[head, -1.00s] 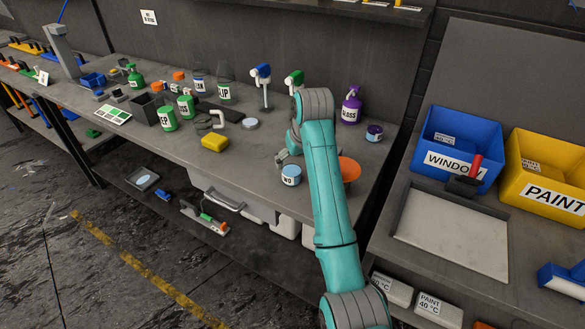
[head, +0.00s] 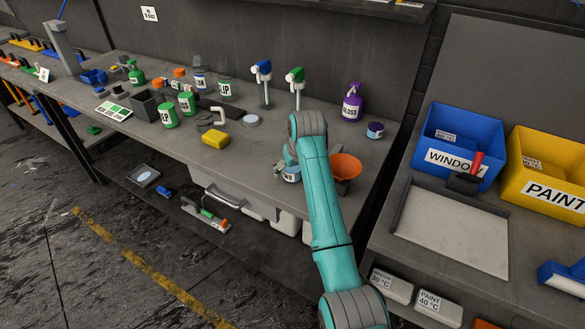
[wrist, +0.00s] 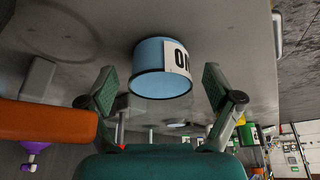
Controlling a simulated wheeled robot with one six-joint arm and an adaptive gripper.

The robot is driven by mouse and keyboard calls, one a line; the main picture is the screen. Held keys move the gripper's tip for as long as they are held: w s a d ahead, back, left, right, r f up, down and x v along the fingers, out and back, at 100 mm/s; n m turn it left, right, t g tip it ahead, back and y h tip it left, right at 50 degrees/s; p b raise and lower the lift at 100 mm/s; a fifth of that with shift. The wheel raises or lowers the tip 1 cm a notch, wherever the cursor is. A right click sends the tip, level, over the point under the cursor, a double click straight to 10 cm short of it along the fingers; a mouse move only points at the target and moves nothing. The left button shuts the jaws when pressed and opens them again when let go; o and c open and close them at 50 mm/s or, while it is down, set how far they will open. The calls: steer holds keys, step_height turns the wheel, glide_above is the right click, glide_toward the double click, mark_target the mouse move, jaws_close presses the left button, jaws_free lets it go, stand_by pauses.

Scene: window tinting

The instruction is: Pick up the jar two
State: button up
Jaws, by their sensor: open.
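The jar two is a small light-blue jar with a white label. It stands on the bench near its front edge, partly hidden by my arm in the head view (head: 291,177). In the wrist view the jar (wrist: 160,75) is straight ahead between my two fingers, with the label's letters upside down. My gripper (wrist: 160,90) is open, with one green-padded finger on either side of the jar. A gap shows between each finger and the jar.
An orange bowl or funnel (head: 346,167) stands close to the right of my gripper. A purple bottle (head: 352,106) and a small dark jar (head: 375,130) stand behind it. A yellow sponge (head: 215,139) lies to the left. The bench front edge is close by.

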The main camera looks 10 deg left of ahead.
steer(key=c, duration=1.3)
steer(key=shift+o, duration=0.2)
steer(key=shift+r, duration=0.1)
